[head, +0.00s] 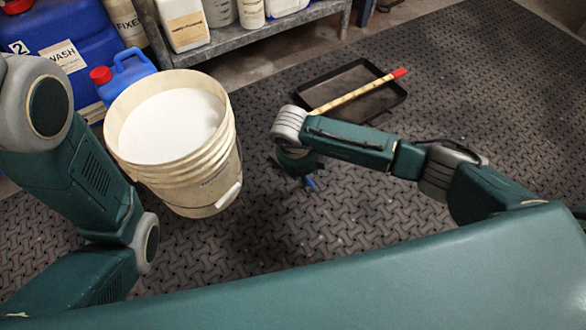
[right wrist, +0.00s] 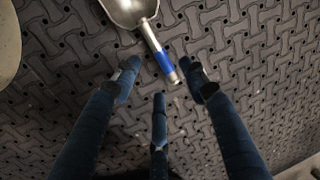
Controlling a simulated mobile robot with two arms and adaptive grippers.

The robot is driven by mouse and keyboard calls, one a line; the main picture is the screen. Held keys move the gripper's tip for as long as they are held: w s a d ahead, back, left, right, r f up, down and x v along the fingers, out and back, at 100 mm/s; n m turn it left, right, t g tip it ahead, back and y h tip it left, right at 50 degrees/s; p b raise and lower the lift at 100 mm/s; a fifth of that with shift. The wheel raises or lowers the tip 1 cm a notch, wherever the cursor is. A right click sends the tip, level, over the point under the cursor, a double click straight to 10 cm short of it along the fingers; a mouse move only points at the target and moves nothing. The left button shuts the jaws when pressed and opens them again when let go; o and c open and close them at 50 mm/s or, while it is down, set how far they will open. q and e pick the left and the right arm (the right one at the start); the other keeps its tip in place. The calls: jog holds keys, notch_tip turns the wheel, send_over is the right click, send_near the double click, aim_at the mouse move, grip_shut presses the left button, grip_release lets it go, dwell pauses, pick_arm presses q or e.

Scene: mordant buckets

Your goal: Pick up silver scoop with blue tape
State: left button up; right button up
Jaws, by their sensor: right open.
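The silver scoop (right wrist: 133,12) lies on the dark mat in the right wrist view, its bowl cut off by the top edge. Its handle points down and slightly right, with a band of blue tape (right wrist: 165,62) near the end. My right gripper (right wrist: 160,80) is open, with its fingers spread on both sides of the handle end and a third finger below it. I cannot tell whether any finger touches the handle. In the head view my right wrist hides most of the scoop; a small blue spot shows below it. My left gripper is not in view.
A white bucket (head: 190,185) with white contents stands left of my right gripper. A black tray (head: 335,82) with a red-tipped wooden stick (head: 355,94) across it lies behind. Blue containers (head: 122,75) and a metal shelf (head: 240,35) are at the back left. The mat (head: 480,80) is clear at right.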

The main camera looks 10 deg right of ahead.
jog(key=f+b, duration=0.2)
jog(key=d+f+b, duration=0.1)
jog(key=f+b, duration=0.1)
jog(key=f, duration=0.1)
jog(key=shift+w+d+b, duration=0.1)
jog(key=shift+w+b, duration=0.05)
jog(key=shift+b, duration=0.2)
jog(key=shift+r, duration=0.1)
jog(key=shift+c, duration=0.3)
grip_shut()
